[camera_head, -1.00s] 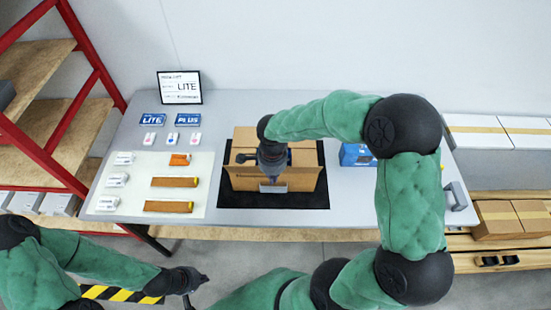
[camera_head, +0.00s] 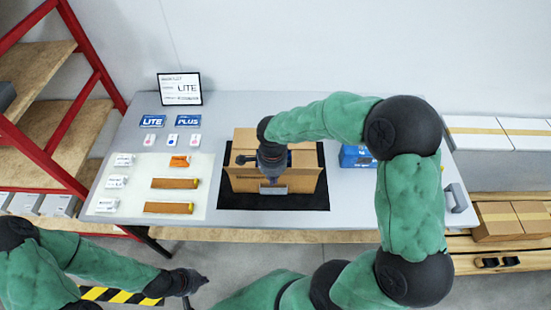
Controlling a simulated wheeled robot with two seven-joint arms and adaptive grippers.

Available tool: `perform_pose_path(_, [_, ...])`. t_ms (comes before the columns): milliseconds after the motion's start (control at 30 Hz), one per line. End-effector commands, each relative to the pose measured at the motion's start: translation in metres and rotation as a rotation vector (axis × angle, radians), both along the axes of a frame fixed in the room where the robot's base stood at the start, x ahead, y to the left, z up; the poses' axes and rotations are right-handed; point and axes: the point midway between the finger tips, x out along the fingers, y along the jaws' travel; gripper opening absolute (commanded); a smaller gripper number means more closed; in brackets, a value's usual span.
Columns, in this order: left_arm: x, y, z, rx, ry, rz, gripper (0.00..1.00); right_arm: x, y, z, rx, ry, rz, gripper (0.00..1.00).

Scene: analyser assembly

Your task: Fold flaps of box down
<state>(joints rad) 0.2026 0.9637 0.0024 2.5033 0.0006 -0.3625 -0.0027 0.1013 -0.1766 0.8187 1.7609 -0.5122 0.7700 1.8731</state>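The cardboard box (camera_head: 305,171) stands on a black mat (camera_head: 232,202) near the middle of the table. Its front side faces me, and its top is partly covered by my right arm. My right gripper (camera_head: 271,178) points down at the box's front top edge, in front of the box's upper part. Its fingers are too small and dark to tell whether they are open or shut. My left gripper (camera_head: 197,282) is off the table's front edge at lower left, away from the box, and nothing shows in it. Its finger spacing is unclear.
A white sheet (camera_head: 133,191) on the left of the table bears orange-brown strips and small white boxes. A framed sign (camera_head: 180,89) stands behind. A blue box (camera_head: 354,156) is right of the cardboard box. A red-framed shelf (camera_head: 93,70) stands left.

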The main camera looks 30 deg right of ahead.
Motion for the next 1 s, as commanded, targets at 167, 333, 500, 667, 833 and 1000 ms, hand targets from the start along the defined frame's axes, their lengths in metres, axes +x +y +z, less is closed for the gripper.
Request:
perform_pose_path(167, [0.000,0.000,0.000,0.000,0.000,0.000,0.00,0.000,0.000,0.000,0.000,0.000,0.000,0.00])
perform_pose_path(333, [0.000,0.000,0.001,0.000,0.000,0.000,0.00,0.009,-0.005,0.004,0.000,-0.001,-0.001,0.00])
perform_pose_path(500, [0.000,0.000,0.004,0.000,0.000,0.000,0.00,0.023,-0.014,0.011,0.000,0.000,-0.002,0.00])
perform_pose_path(667, [0.000,0.000,0.005,0.000,0.000,0.000,0.00,0.033,-0.020,0.015,0.000,0.000,-0.002,0.00])
perform_pose_path(833, [0.000,0.000,0.005,0.000,0.000,0.000,0.00,0.037,-0.023,0.017,0.000,0.000,-0.001,0.00])
perform_pose_path(1000, [0.000,0.000,0.004,0.000,0.000,0.000,0.00,0.045,-0.027,0.016,0.000,0.000,0.000,0.00])
